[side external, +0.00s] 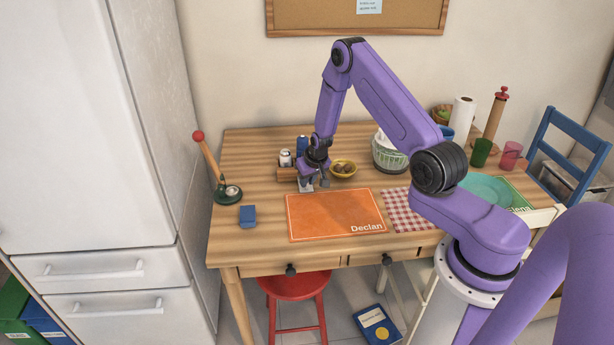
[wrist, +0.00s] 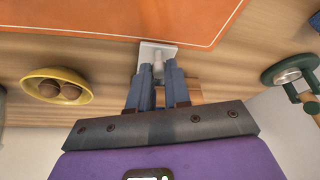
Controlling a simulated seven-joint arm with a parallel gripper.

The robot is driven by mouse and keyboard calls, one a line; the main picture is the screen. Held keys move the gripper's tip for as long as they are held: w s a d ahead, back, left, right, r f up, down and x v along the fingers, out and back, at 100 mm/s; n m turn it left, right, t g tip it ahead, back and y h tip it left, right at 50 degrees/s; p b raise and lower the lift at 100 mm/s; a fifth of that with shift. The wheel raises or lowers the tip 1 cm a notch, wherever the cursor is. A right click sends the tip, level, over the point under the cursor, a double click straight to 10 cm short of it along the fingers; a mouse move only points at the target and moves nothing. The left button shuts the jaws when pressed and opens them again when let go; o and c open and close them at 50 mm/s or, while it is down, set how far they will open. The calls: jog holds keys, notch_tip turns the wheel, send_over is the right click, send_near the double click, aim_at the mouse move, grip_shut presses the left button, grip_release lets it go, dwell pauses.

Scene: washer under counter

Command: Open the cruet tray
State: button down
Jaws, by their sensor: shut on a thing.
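The cruet tray (side external: 287,174) is a small wooden box on the table, left of the yellow bowl, with a white-topped jar and a blue container standing at it. A pale grey plate with a small knob (wrist: 158,56) is at its front, near the orange placemat; the plate also shows in the side view (side external: 306,187). My gripper (wrist: 157,74) points down at the tray and is shut on the knob. My fingers hide part of the knob and the tray body, so I cannot tell how far the plate stands out from it.
The yellow bowl (side external: 343,168) with brown round things is close beside my gripper. The orange placemat (side external: 335,212) lies flat in front. A blue block (side external: 248,216) and a green-based stand with a red-topped rod (side external: 228,194) are left. A salad spinner (side external: 388,155) stands right.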

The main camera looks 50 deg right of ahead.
jog(key=shift+s+a, duration=0.9)
jog(key=shift+a, duration=0.05)
jog(key=c, duration=1.1)
grip_release()
jog(key=shift+o, duration=0.2)
jog(key=shift+r, duration=0.15)
jog(key=v, duration=1.7)
